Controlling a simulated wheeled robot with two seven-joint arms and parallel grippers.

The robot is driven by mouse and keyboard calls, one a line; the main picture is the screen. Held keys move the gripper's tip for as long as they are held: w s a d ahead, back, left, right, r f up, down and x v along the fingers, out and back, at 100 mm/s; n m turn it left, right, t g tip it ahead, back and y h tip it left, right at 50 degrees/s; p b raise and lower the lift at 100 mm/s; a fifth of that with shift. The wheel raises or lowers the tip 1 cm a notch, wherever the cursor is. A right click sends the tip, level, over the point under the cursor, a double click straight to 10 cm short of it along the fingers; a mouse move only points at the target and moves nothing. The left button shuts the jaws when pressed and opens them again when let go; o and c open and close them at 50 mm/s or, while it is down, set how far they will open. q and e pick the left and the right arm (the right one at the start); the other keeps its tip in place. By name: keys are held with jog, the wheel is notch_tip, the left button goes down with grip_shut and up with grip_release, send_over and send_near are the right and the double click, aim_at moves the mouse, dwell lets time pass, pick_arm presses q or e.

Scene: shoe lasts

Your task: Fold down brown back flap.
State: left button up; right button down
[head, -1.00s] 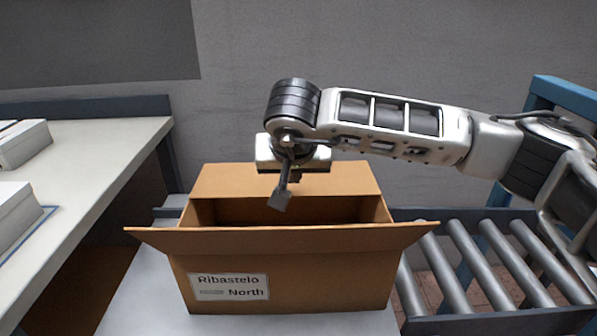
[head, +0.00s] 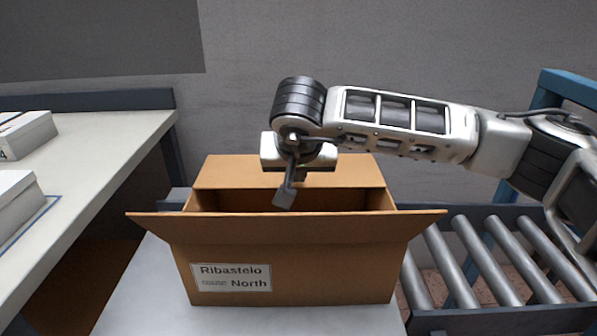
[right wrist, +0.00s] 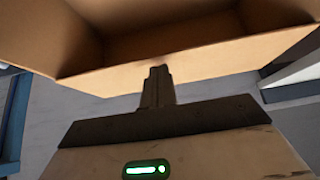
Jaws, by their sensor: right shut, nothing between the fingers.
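The brown cardboard box (head: 330,270) stands open on the grey table, its label reading "Ribastelo North". Its brown back flap (head: 225,172) stands up at the far side, leaning outward. My right gripper (head: 285,195) is shut and empty, fingers pointing down, and overlaps the back flap and box opening in the head view. In the right wrist view the gripper's fingers (right wrist: 157,85) show against a cardboard edge of the box (right wrist: 215,62); I cannot tell whether they touch it. The box interior lies beyond that edge. My left gripper is not in view.
The front flap (head: 290,226) sticks outward toward me. A roller conveyor (head: 490,270) stands right of the box, with a blue frame post behind. A table (head: 95,150) with white boxes (head: 25,135) is at left. The box inside looks empty where visible.

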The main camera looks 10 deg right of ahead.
jog(key=shift+w+d+f, duration=0.15)
jog(key=shift+w+f, duration=0.05)
jog(key=shift+w, duration=0.45)
